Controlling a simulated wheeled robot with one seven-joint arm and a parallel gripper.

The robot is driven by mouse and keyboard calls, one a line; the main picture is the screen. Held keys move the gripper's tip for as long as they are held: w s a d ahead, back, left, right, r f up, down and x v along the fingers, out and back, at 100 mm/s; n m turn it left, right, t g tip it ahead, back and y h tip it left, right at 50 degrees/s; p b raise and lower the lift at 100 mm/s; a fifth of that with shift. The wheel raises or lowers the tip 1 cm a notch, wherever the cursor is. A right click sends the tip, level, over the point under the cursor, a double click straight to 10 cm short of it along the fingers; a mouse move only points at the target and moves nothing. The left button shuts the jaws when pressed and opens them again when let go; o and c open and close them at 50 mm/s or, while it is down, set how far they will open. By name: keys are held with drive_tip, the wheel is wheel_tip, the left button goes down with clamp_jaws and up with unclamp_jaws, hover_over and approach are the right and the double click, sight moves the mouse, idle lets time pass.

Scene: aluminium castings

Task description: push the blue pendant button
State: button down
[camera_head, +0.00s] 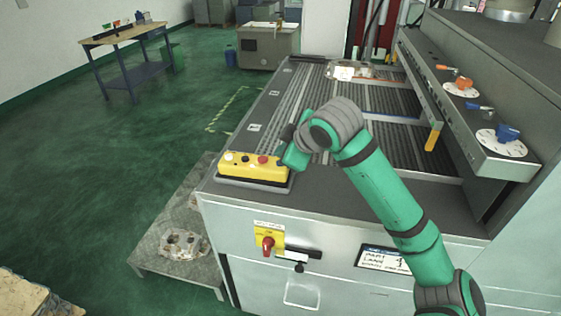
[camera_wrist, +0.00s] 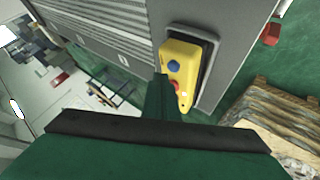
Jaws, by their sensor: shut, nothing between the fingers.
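The yellow pendant (camera_head: 253,170) lies on the front left corner of the grey machine bed, with white, black and red buttons on top. Its blue button (camera_wrist: 174,65) shows in the wrist view, on the yellow face (camera_wrist: 172,48); in the head view I cannot make it out beside my gripper. My gripper (camera_head: 284,162) is over the right end of the pendant in the head view. In the wrist view my shut fingers (camera_wrist: 160,78) point just left of the blue button and hide part of the pendant. I cannot tell whether they touch it.
A raised panel with orange and blue knobs (camera_head: 508,132) stands to the right of the slatted bed (camera_head: 310,110). A red rotary switch (camera_head: 268,243) is on the machine front. A casting (camera_head: 183,244) lies on the low platform at left.

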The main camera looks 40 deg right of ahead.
drive_tip(key=shift+f, duration=0.1)
drive_tip(key=shift+f, duration=0.35)
drive_tip(key=shift+f, duration=0.45)
idle(1.2)
drive_tip(key=shift+r, duration=0.9)
drive_tip(key=shift+r, duration=2.5)
